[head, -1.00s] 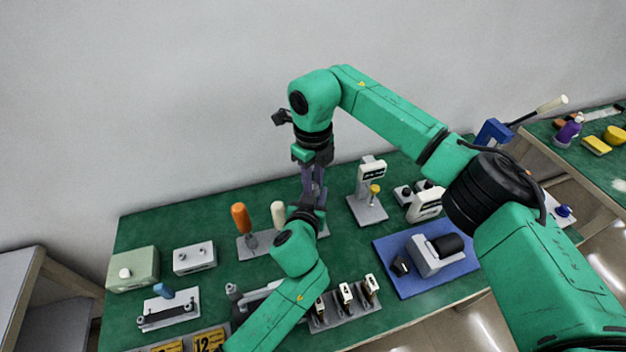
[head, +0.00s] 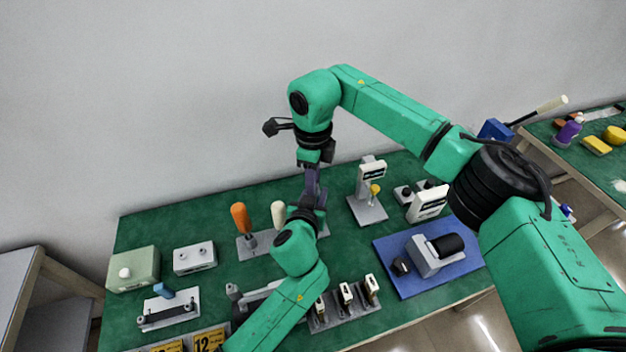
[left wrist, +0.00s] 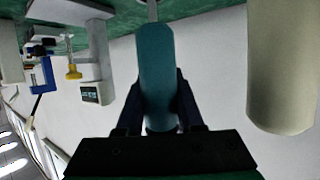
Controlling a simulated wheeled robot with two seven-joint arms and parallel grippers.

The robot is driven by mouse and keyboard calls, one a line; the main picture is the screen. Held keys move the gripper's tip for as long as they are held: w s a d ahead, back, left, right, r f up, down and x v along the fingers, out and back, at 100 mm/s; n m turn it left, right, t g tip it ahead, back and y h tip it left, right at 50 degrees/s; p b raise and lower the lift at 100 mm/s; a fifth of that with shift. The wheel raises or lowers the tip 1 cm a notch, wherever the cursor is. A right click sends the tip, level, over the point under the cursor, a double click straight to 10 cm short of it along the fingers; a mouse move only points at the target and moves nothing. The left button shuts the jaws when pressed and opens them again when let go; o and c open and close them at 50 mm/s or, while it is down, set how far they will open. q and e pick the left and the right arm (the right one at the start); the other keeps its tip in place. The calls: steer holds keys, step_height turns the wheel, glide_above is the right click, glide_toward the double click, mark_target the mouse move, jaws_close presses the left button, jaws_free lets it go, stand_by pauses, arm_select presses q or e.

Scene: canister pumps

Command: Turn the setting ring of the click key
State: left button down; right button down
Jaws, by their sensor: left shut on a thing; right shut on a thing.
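My left gripper (left wrist: 160,115) is shut on an upright teal handle (left wrist: 156,60), seen close in the left wrist view; I take it to be the click key. A thin shaft (left wrist: 152,10) runs from the handle towards the green table. In the head view my left gripper (head: 308,208) is low at the rack, mostly hidden by its own arm. My right gripper (head: 312,182) points down from above, right over the left one. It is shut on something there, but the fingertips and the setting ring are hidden.
An orange handle (head: 240,217) and a cream handle (head: 278,213) stand on the grey rack (head: 246,253), close left of my grippers. A grey stand with a yellow knob (head: 375,189) is close right. A blue mat (head: 416,290) holds a grey device. Several small units stand in front.

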steer(key=c, duration=0.6)
jaws_free()
steer(key=shift+s, duration=0.1)
